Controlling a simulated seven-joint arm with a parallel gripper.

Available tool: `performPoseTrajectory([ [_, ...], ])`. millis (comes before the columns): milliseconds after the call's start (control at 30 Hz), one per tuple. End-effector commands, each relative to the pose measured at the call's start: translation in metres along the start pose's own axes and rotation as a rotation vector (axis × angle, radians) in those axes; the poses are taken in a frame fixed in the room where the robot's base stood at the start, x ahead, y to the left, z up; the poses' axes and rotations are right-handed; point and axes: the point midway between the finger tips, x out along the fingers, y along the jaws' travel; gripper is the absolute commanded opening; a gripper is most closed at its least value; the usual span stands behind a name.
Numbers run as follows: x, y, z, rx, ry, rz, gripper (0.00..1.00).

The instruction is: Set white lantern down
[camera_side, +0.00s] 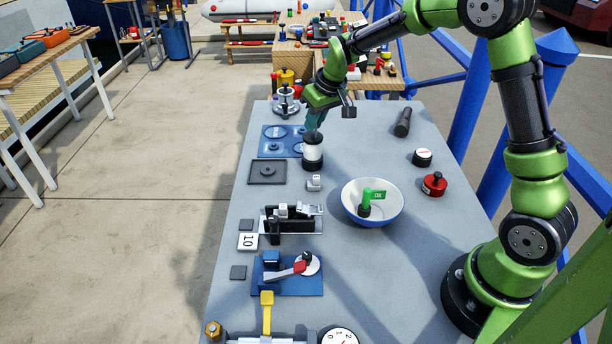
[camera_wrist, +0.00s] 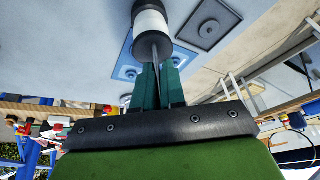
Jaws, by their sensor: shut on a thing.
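The white lantern (camera_side: 313,154) is a white cylinder with black top and bottom bands. My gripper (camera_side: 315,128) is above it, with its green fingers shut on the lantern's thin top stem. In the wrist view my gripper (camera_wrist: 158,72) points at the lantern (camera_wrist: 151,24), whose stem runs between the fingertips. The lantern hangs roughly upright at the right edge of the blue plate. I cannot tell whether its base touches the table.
A blue plate with round marks (camera_side: 283,133) and a dark square plate (camera_side: 267,172) lie left of the lantern. A small grey-white block (camera_side: 314,183) is in front. A white bowl (camera_side: 351,212) holds a green flag piece. A dark cylinder (camera_side: 403,122) lies right; table between is clear.

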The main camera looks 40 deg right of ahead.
Motion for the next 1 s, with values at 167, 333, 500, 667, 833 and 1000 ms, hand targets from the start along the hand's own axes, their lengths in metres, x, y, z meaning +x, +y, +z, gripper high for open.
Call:
performPoseTrajectory([
  [167, -0.001, 0.000, -0.001, 0.000, 0.002, 0.000, 0.00],
  [333, 0.003, 0.000, 0.001, 0.000, -0.001, 0.000, 0.16],
  [500, 0.003, 0.000, 0.001, 0.000, -0.001, 0.000, 0.36],
  [667, 0.002, 0.000, 0.001, -0.001, 0.000, 0.000, 0.36],
  [833, -0.004, 0.000, -0.001, -0.001, 0.002, 0.000, 0.36],
  [1000, -0.032, 0.000, -0.002, -0.002, 0.006, 0.000, 0.36],
])
